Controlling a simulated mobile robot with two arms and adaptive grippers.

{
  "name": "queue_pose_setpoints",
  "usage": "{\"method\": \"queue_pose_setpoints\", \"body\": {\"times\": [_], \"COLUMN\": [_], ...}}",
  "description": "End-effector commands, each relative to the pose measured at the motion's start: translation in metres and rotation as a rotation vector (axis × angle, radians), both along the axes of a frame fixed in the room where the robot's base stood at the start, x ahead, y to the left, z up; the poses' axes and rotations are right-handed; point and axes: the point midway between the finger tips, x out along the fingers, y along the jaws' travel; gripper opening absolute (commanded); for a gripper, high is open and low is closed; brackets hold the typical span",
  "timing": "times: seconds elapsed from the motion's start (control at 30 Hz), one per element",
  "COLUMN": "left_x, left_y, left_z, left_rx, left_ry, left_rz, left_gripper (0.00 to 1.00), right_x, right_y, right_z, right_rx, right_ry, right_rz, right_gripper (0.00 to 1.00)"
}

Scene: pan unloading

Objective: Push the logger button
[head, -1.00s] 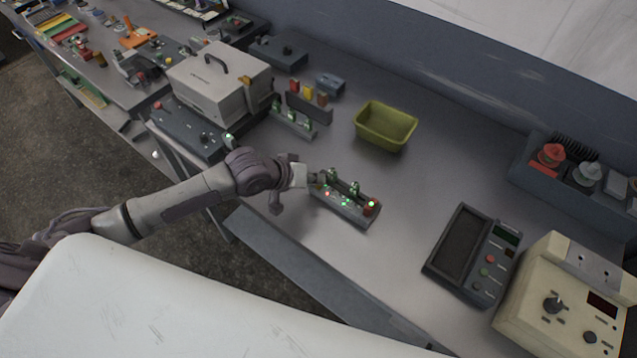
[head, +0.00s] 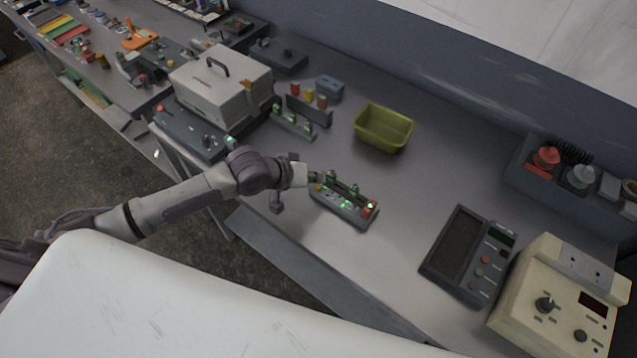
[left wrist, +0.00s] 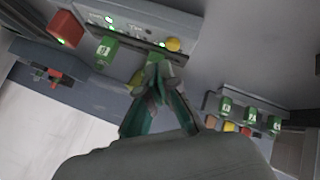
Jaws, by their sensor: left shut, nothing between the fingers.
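A small grey panel box (head: 348,212) lies on the bench in front of my left gripper (head: 322,179). It has lit green lights, green-tagged parts, a red button (head: 369,208) and a yellow button (head: 319,187). In the left wrist view the red button (left wrist: 65,29) is at the upper left and the yellow button (left wrist: 173,44) is just beyond my left fingertips (left wrist: 155,72). The fingers are shut and empty, over the green-tagged edge of the box; contact cannot be told. No readable label shows which button is the logger's. My right gripper is out of view.
A dark device with a screen (head: 457,238) and a cream control box (head: 560,290) stand at the right. A yellow-green bin (head: 384,128) and a rack of coloured parts (head: 308,108) are behind. A grey case (head: 220,83) stands left. Bench between is clear.

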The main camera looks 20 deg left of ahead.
Motion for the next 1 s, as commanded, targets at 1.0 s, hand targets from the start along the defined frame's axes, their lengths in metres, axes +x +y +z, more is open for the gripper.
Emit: {"method": "queue_pose_setpoints", "body": {"times": [1.0], "left_x": [0.000], "left_y": [0.000], "left_z": [0.060], "left_rx": [0.000], "left_ry": [0.000], "left_rz": [0.000], "left_gripper": [0.00], "right_x": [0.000], "right_y": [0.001], "right_z": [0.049], "right_rx": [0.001], "right_ry": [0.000], "right_rz": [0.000], "right_gripper": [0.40]}}
